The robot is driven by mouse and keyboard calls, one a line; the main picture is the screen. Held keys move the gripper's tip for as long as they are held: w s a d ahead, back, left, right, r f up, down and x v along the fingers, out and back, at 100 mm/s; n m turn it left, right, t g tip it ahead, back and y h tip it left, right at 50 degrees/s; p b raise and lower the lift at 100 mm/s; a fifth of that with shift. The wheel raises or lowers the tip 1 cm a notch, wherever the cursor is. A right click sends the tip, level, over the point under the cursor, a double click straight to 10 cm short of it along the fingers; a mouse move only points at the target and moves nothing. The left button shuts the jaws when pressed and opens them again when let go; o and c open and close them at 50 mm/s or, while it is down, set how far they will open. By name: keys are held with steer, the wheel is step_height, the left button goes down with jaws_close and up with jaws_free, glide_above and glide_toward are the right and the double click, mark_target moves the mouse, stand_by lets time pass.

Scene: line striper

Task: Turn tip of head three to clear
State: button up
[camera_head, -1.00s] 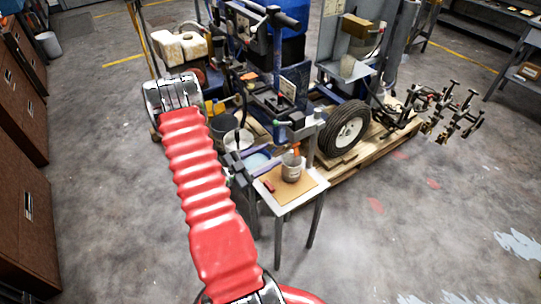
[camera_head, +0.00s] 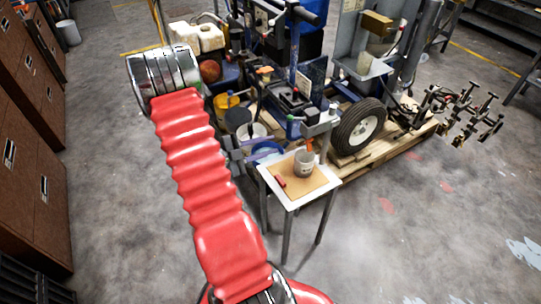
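A line striper machine (camera_head: 290,90) stands on a wooden pallet in the middle of the view, with a black-tyred wheel (camera_head: 358,126) at its right. A row of several spray heads (camera_head: 462,112) sticks out past the pallet's right end. They are small, and I cannot tell which is head three or how its tip is turned. My red ribbed arm rises from the bottom of the view, left of the machine. Its metal end (camera_head: 163,77) is at upper left, far from the heads. My gripper's fingers do not show.
A small table (camera_head: 310,197) in front of the machine bears a grey cup (camera_head: 305,161) and a red object (camera_head: 280,182). Brown cabinets (camera_head: 28,150) line the left side. A workbench (camera_head: 527,80) stands at far right. The floor at lower right is clear.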

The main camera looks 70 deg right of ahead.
steer(key=w+a+r+m+t+y, duration=0.4)
steer(key=a+r+m, duration=0.3)
steer(key=a+m, duration=0.5)
steer(key=w+a+r+m+t+y, duration=0.4)
steer(key=a+r+m+t, duration=0.3)
steer(key=a, duration=1.4)
steer(key=w+a+r+m+t+y, duration=0.3)
steer(key=w+a+r+m+t, duration=0.2)
steer(key=a+m, duration=1.1)
step_height(320, 180, up, 2)
steer(key=shift+a+r+m+t+y, duration=0.1)
steer(key=shift+a+m+t+y, duration=0.25)
steer(key=shift+t, duration=0.35)
